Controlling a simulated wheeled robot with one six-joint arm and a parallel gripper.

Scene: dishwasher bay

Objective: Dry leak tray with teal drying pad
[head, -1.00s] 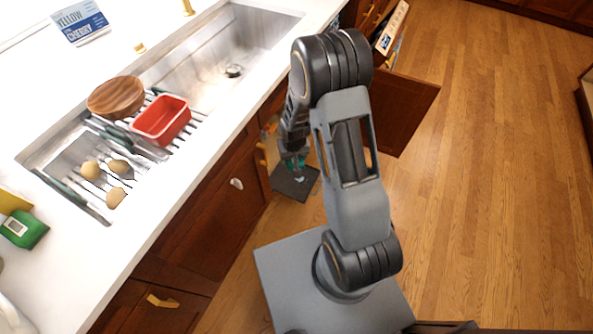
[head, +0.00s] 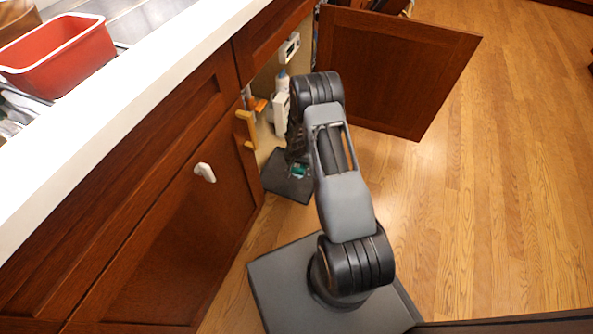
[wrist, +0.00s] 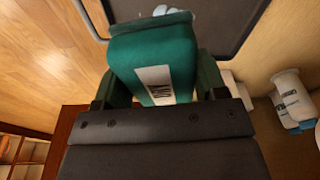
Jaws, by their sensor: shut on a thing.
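The teal drying pad (wrist: 152,52), with a white label, is held between the fingers of my gripper (wrist: 160,82) in the wrist view. In the head view the pad (head: 299,171) shows small below my arm, over the dark leak tray (head: 279,187). The tray (wrist: 222,22) lies just beyond the pad in the wrist view. A pale bluish patch (wrist: 166,10) shows at the pad's far edge. I cannot tell whether the pad touches the tray. My gripper (head: 297,160) is mostly hidden by my arm in the head view.
An open cabinet door (head: 395,70) stands right of the tray. A closed door with a white handle (head: 204,172) is on the left. White bottles (head: 281,100) stand inside the cabinet; one white container (wrist: 292,95) is close right of my gripper. Wood floor is clear at right.

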